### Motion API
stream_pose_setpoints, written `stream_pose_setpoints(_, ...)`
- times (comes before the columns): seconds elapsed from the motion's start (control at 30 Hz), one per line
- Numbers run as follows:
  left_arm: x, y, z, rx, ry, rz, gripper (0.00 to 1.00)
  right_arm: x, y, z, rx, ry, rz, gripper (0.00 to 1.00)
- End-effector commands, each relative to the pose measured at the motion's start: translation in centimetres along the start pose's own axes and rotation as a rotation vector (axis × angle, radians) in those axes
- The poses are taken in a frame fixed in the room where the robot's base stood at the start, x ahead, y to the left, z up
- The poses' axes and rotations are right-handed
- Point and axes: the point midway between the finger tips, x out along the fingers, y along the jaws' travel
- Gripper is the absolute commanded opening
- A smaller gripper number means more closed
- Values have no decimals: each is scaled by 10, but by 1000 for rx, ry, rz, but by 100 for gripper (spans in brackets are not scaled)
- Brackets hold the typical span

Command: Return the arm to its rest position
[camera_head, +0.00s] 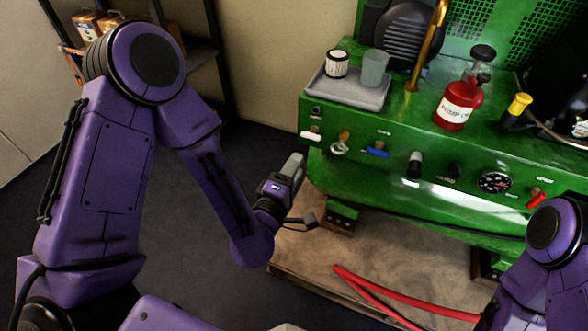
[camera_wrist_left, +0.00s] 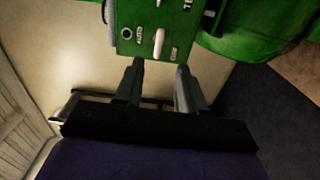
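My left arm comes in from the left, bent at the elbow, and is held out over the floor. My left gripper (camera_head: 294,163) is in front of the left end of the green machine (camera_head: 385,150). In the left wrist view the two fingers of the left gripper (camera_wrist_left: 160,68) are apart, with nothing between them. A white lever (camera_wrist_left: 159,42) on the green panel shows just beyond the fingertips. My right arm (camera_head: 545,240) shows only in part at the lower right, and its gripper is out of the picture.
On the machine stand a grey tray (camera_head: 349,95) with a cup (camera_head: 374,68) and a filter-like cylinder (camera_head: 336,63), plus a red bottle (camera_head: 455,104). A red hose (camera_head: 390,292) lies on the wooden base. A dark shelf (camera_head: 200,52) stands behind my left arm; dark floor lies between.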

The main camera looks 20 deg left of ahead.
Motion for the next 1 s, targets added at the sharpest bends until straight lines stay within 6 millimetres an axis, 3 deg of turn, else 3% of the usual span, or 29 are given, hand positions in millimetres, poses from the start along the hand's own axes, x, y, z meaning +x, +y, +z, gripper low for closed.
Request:
stream_pose_setpoints(0.33, 0, -1, 3, 31, -13, -7, 39, 0, 0, 0, 0, 0, 0, 43)
stream_pose_setpoints(0.4, 0, -12, 7, 133, -45, -57, 39, 0, 0, 0, 0, 0, 0, 43)
stream_pose_setpoints(0.47, -5, -37, 4, 300, -75, -165, 39, 0, 0, 0, 0, 0, 0, 43)
stream_pose_setpoints(0.6, -58, -142, -30, 682, -189, -576, 39, 0, 0, 0, 0, 0, 0, 43)
stream_pose_setpoints(0.7, -107, -193, -56, 825, -267, -809, 39, 0, 0, 0, 0, 0, 0, 43)
stream_pose_setpoints(0.8, -154, -227, -80, 913, -328, -998, 39, 0, 0, 0, 0, 0, 0, 43)
stream_pose_setpoints(1.0, -242, -266, -121, 1009, -393, -1280, 39, 0, 0, 0, 0, 0, 0, 43)
